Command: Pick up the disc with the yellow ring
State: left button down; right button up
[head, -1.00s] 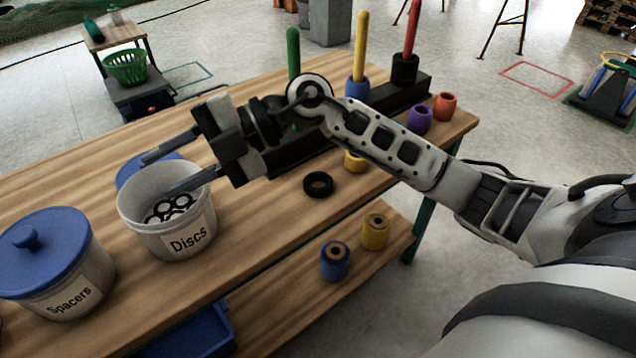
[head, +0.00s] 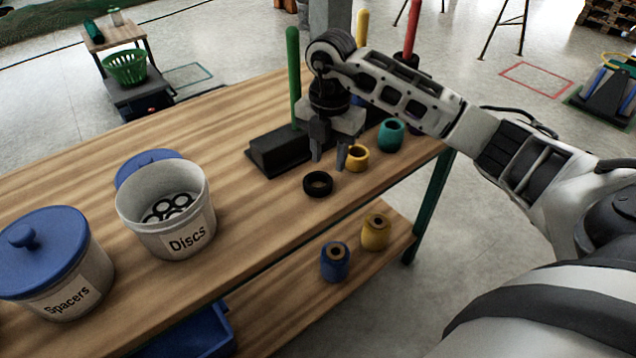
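A yellow ring-shaped piece (head: 358,165) stands on the table just right of and behind the black disc. My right gripper (head: 329,160) points down with its two fingers apart and nothing between them. Its fingertips are just behind the black disc and left of the yellow piece. Several black discs (head: 167,208) lie in the white bucket labelled Discs (head: 165,232). My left gripper is not in view.
A black base with a green peg (head: 293,70) stands behind my gripper. A teal ring (head: 390,136) is to the right. A Spacers bucket (head: 60,298) with a blue lid stands at left. Yellow (head: 375,236) and blue (head: 335,266) pieces sit on the lower shelf.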

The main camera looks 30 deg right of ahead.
aim_at(328, 185)
jog(key=shift+s+a+f, duration=0.1)
jog(key=shift+f, duration=3.45)
grip_shut()
